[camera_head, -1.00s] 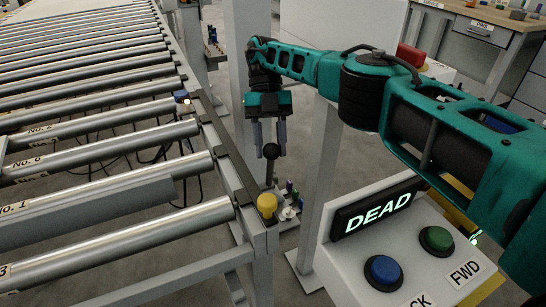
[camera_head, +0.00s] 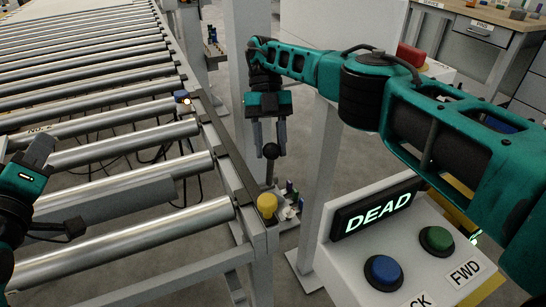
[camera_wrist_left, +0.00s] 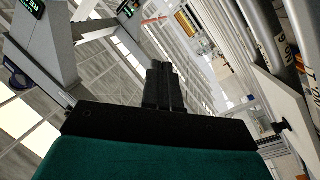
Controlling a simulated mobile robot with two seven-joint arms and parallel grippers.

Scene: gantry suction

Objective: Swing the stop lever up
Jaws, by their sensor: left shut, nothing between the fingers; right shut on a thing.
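The stop lever (camera_head: 270,172), a short stalk with a black ball knob (camera_head: 270,151), stands roughly upright beside the conveyor's right rail. My right gripper (camera_head: 269,143) points down at it, its two grey fingers shut on the lever at the knob. My left gripper (camera_head: 42,150) is at the left edge of the head view, above the rollers, shut and empty, far from the lever. Its closed black fingers also show in the left wrist view (camera_wrist_left: 164,85). The lever's foot is partly hidden behind the rail and yellow cap.
A yellow cap (camera_head: 267,205) sits on the rail near the lever. Conveyor rollers (camera_head: 120,191) fill the left side. A control box (camera_head: 345,262) with a DEAD display (camera_head: 377,213), a blue button (camera_head: 383,271) and a green button (camera_head: 436,240) stands at lower right, beside a grey post (camera_head: 318,185).

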